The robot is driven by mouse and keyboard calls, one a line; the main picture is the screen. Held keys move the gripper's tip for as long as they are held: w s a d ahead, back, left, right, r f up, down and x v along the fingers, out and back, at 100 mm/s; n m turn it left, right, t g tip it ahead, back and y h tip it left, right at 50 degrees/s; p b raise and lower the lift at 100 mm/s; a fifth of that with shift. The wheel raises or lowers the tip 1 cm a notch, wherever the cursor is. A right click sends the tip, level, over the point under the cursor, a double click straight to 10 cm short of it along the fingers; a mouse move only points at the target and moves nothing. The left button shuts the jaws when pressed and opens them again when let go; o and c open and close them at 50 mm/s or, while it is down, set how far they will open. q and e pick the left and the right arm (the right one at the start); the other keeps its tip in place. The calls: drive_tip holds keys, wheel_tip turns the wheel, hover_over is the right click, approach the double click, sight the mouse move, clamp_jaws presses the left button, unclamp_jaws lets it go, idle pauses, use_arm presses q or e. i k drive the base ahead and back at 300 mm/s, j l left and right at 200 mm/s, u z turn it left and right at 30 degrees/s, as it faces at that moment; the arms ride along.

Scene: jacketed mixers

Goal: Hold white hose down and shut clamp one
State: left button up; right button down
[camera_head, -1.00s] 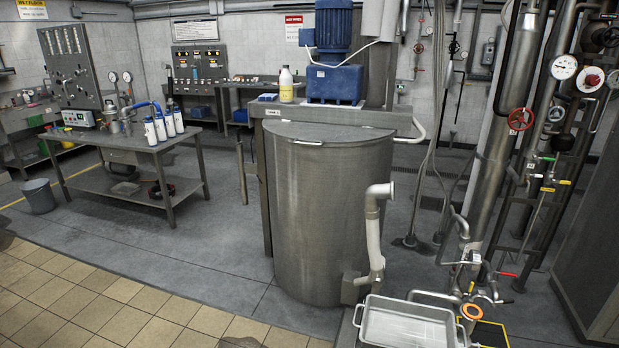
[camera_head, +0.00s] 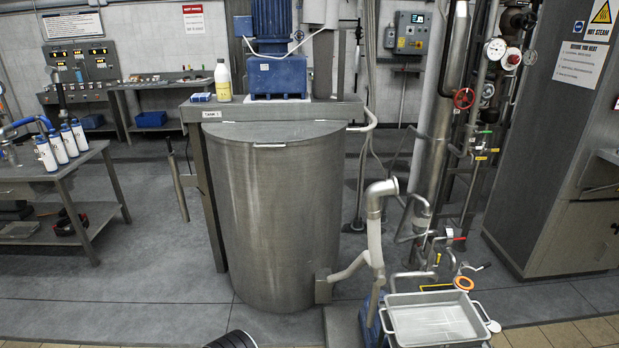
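A white hose-like pipe (camera_head: 375,245) rises beside the lower right of the large steel tank (camera_head: 275,210) in the head view.
A grey metal tray (camera_head: 433,320) stands right of the tank at the front. A black ridged object (camera_head: 232,340) is cut off by the bottom edge. A steel table (camera_head: 75,190) with white bottles stands left. Grey floor between table and tank is clear.

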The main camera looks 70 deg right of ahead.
sight(389, 187)
drive_tip(key=i+l+z, duration=0.1)
drive_tip(key=i+z, duration=0.75)
drive_tip(key=i+j+z, duration=0.15)
drive_tip(key=i+z, duration=0.15)
drive_tip(key=z, duration=0.15)
